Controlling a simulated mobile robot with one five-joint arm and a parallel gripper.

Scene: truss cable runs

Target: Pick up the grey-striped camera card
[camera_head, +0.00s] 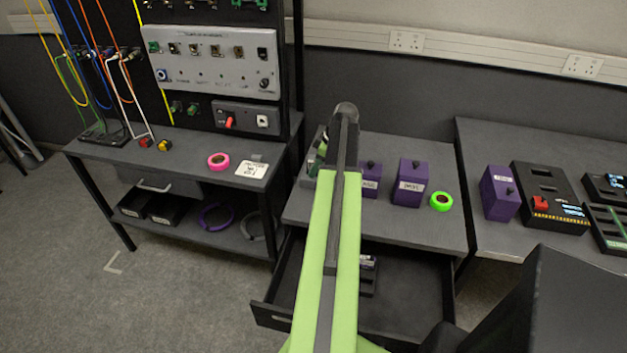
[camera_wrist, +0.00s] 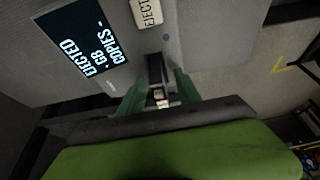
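In the wrist view, a grey device with a lit screen (camera_wrist: 84,42) stands in front of my gripper (camera_wrist: 162,80). The screen text is tilted and reads roughly "EJECTED", "GB", "COPIES". My gripper's two green fingers point at the device's face and stand apart. Between them is a narrow dark piece (camera_wrist: 154,68) with a small pale patch (camera_wrist: 160,96) nearer to me. It may be the camera card, but I cannot make out grey stripes. I cannot see finger contact with it. In the head view my arm covers most of the gripper and the device.
A pale EJECT label (camera_wrist: 147,12) is on the device. Purple boxes (camera_head: 410,183) and a green tape roll (camera_head: 441,201) are on the middle table, above an open drawer (camera_head: 408,300). Pink tape (camera_head: 218,161) lies on the left bench. A black panel (camera_head: 550,198) is at right.

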